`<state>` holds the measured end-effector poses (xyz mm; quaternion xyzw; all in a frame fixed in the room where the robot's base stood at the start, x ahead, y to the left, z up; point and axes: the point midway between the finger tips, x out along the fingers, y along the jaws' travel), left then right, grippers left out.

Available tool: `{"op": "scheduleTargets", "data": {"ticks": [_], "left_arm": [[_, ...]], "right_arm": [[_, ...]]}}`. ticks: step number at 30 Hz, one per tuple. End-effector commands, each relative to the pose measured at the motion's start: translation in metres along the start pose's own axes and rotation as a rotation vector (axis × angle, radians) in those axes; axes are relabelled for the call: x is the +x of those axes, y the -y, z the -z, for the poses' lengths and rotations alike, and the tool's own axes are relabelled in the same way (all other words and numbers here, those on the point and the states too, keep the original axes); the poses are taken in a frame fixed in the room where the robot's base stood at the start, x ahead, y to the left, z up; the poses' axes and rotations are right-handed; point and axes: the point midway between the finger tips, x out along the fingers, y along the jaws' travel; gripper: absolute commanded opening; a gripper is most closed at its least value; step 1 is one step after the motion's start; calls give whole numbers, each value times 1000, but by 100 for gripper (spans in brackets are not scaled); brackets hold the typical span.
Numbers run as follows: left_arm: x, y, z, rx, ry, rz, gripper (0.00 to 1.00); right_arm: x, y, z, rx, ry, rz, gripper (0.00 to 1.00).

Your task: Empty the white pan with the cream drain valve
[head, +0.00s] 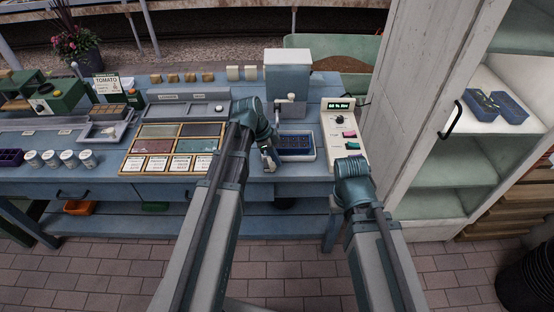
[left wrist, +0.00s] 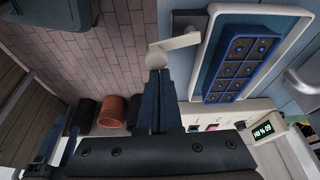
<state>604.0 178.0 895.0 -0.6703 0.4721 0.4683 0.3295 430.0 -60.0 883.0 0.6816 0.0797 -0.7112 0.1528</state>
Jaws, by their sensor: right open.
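The white pan (head: 313,158) stands at the bench's front edge, with a blue celled tray (head: 296,144) in it. In the left wrist view the pan's white rim (left wrist: 198,84) frames the tray (left wrist: 240,68). The cream drain valve (left wrist: 178,43) sticks out beside the pan, a lever with a rounded end. My left gripper (head: 269,160) is at the pan's front left corner. In the left wrist view its fingers (left wrist: 156,72) are close together on the valve's rounded end. My right arm reaches the bench's front right, but its fingers are hidden. Water in the pan cannot be made out.
A white control box (head: 343,132) with a display and buttons stands right of the pan. A grey dispenser (head: 288,72) is behind it. A framed set of soil trays and seed packets (head: 170,150) lies to the left. A cabinet (head: 420,110) stands at the right.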

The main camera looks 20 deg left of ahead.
Motion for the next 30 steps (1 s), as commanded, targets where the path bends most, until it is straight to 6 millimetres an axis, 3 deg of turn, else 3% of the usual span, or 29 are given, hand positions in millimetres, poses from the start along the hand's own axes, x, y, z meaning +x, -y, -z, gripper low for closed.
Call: {"op": "scheduleTargets", "data": {"ticks": [6, 20, 26, 30], "left_arm": [[-1, 11, -3, -1, 1, 1, 0], [-1, 11, -1, 0, 0, 1, 0], [1, 11, 14, -2, 0, 2, 0], [4, 11, 35, -3, 0, 2, 0]], "right_arm": [[0, 0, 0, 0, 0, 0, 62], [-1, 0, 0, 0, 0, 0, 62], [-4, 0, 0, 0, 0, 0, 62], [-8, -1, 0, 0, 0, 0, 62]]}}
